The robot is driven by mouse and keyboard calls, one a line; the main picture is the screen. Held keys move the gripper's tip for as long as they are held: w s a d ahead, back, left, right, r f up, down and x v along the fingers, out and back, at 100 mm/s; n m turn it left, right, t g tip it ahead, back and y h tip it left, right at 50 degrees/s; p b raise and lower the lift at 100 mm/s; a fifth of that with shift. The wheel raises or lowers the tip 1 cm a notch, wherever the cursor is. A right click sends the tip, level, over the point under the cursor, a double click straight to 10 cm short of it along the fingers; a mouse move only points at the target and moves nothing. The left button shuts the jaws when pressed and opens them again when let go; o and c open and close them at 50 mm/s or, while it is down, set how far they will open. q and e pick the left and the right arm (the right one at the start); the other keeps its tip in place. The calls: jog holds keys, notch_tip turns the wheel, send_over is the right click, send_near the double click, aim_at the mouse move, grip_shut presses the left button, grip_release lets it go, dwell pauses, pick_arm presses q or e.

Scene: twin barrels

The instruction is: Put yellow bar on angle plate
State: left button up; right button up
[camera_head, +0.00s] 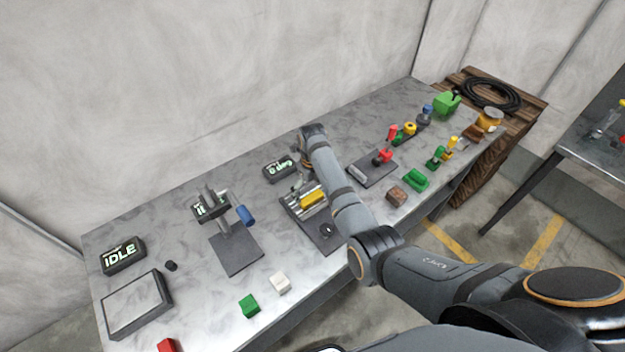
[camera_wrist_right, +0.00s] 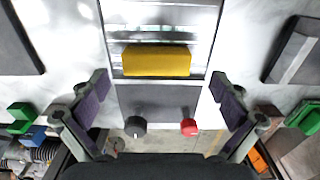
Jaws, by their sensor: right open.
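The yellow bar (camera_head: 312,198) lies on the metallic angle plate (camera_head: 291,204) near the middle of the bench. In the right wrist view the yellow bar (camera_wrist_right: 156,61) lies crosswise on the shiny plate (camera_wrist_right: 198,52), near its lower edge. My right gripper (camera_wrist_right: 159,78) is open, with one finger on each side of the bar and clear gaps between. In the head view my right gripper (camera_head: 299,187) is just above the plate, partly hidden by my arm. My left gripper is not in view.
A small display (camera_head: 279,168) stands behind the plate. A black knob (camera_wrist_right: 136,126) and a red knob (camera_wrist_right: 189,127) are in front of it. A stand with a blue handle (camera_head: 245,215) is to the left. A brown block (camera_head: 397,196) and green parts are to the right.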

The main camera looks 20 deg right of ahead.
aim_at(313, 196)
notch_tip(313, 196, up, 9)
jog(key=b, duration=0.1)
jog(key=shift+s, duration=0.1)
dwell(0.4)
